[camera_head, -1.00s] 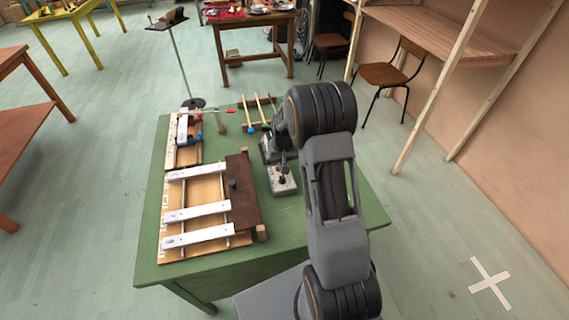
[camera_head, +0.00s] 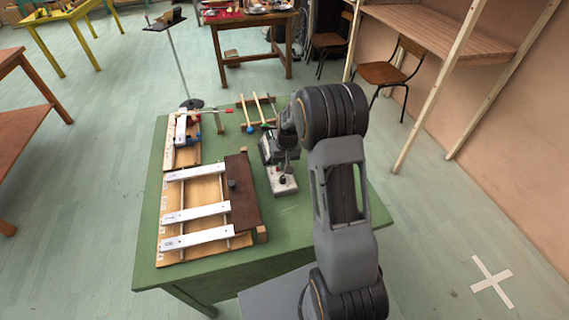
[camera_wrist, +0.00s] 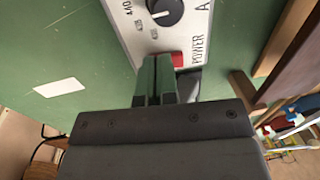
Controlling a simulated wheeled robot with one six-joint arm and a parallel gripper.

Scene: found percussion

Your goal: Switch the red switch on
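The red switch (camera_wrist: 178,60) is beside the word POWER on a pale control box (camera_wrist: 136,38) in the wrist view. A black dial with printed numbers is on the same box. My gripper (camera_wrist: 157,60) is shut and empty, its two fingers side by side. Its fingertips are over the box, just left of the red switch, and partly cover its edge. I cannot tell whether they touch it or which way it is set. In the head view the box (camera_head: 283,184) stands on the green table (camera_head: 290,225), with my gripper (camera_head: 284,162) above its far part.
Left of the box, a wooden frame with white bars (camera_head: 197,211) and a dark brown board (camera_head: 242,195) lie on the table. Sticks with coloured ends (camera_head: 262,112) lie behind. The table right of the box is partly hidden by my arm.

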